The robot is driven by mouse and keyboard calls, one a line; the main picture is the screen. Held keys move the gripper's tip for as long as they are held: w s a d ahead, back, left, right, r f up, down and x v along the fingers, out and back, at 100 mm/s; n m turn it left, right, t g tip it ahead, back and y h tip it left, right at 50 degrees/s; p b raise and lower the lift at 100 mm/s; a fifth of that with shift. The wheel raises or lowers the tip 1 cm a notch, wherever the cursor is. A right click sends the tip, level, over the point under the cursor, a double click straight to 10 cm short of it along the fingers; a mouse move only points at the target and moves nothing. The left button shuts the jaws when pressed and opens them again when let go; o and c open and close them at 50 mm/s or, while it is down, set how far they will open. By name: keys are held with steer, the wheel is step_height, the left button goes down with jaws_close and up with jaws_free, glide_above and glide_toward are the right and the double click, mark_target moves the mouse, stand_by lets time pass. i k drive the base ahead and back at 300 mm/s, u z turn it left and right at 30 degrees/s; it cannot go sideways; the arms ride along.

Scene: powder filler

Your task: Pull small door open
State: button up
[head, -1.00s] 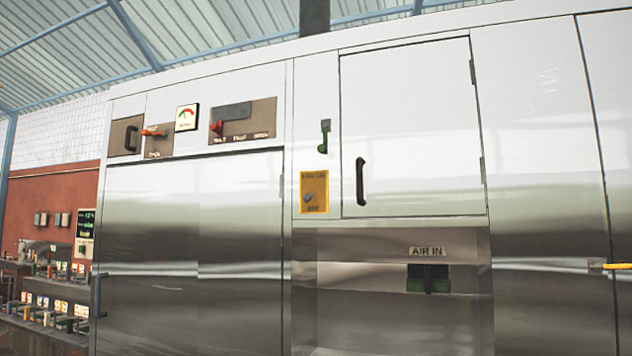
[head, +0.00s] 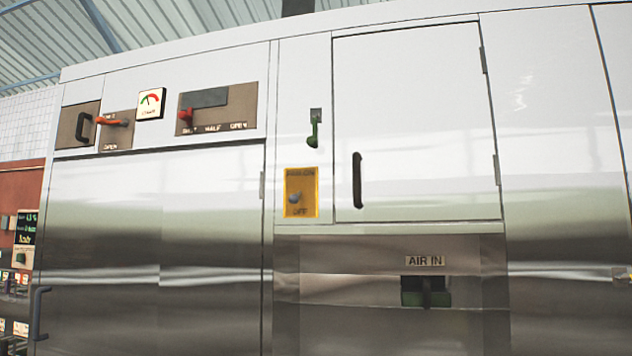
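The small door (head: 420,125) is a light metal panel in the upper right part of the machine front in the head view. It is shut flush in its frame. Its black vertical handle (head: 357,181) is near the lower left corner, and its hinges (head: 497,170) are on the right edge. My gripper is not in view.
A yellow switch plate (head: 301,193) is below the lever. A recess with an "AIR IN" label (head: 425,261) and a green-black fitting (head: 426,291) lies under the door. A large door (head: 155,250) and a red-handled control (head: 216,109) are at left.

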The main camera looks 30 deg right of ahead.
mark_target(413, 140)
steer(key=z, duration=0.1)
steer(key=i, duration=0.7)
steer(key=z, duration=0.85)
steer(key=i, duration=0.45)
steer(key=z, duration=0.5)
